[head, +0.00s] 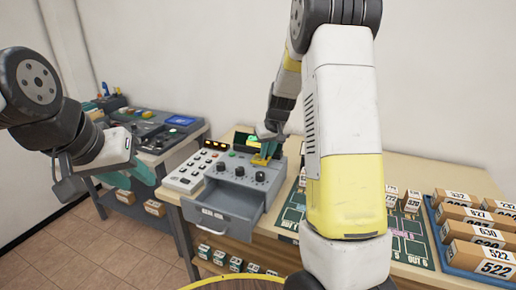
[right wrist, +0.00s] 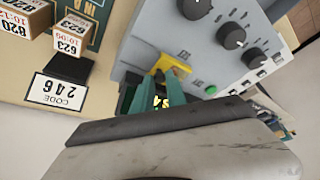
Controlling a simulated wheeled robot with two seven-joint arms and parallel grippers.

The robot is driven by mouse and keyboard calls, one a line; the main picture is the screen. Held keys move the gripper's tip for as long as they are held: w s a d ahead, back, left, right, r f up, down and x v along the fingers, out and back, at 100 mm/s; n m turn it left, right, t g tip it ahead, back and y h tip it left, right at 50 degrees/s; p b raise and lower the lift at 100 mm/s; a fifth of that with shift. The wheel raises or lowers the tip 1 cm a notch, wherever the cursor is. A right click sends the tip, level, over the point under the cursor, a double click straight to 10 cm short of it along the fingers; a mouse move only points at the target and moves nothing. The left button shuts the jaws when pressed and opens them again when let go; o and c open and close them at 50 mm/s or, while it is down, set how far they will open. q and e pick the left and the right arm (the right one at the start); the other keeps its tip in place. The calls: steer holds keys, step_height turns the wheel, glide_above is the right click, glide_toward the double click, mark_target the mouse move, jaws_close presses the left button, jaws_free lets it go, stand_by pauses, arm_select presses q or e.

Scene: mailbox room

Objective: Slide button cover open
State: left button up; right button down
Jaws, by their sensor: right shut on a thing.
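The yellow button cover (head: 262,158) is on top of the grey control box (head: 232,203). In the right wrist view the cover (right wrist: 174,66) shows as a yellow piece against the box's panel. My right gripper (head: 267,137) reaches down to it from above. In the right wrist view its teal fingers (right wrist: 158,92) are shut on the cover and hide part of it. A green button (right wrist: 211,90) shows beside the fingers. What lies under the cover is hidden. My left gripper (head: 138,178) hangs at the left, away from the box; its jaw gap is unclear.
The box has black knobs (right wrist: 231,36) and an open, empty-looking drawer at its front. A white button panel (head: 191,174) stands to its left. Numbered boxes (head: 470,233) sit in a blue tray at right. A code card (right wrist: 56,91) lies near the box.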

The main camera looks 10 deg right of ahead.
mark_target(279, 167)
stand_by(0.7)
steer(key=d, duration=0.1)
steer(key=s+d, duration=0.2)
steer(key=shift+s+d, duration=0.25)
steer(key=shift+d, duration=0.15)
steer(key=c, duration=1.3)
jaws_free()
steer(key=shift+c, duration=0.2)
steer(key=shift+r, duration=0.1)
steer(key=v, duration=0.7)
steer(key=shift+r, duration=0.35)
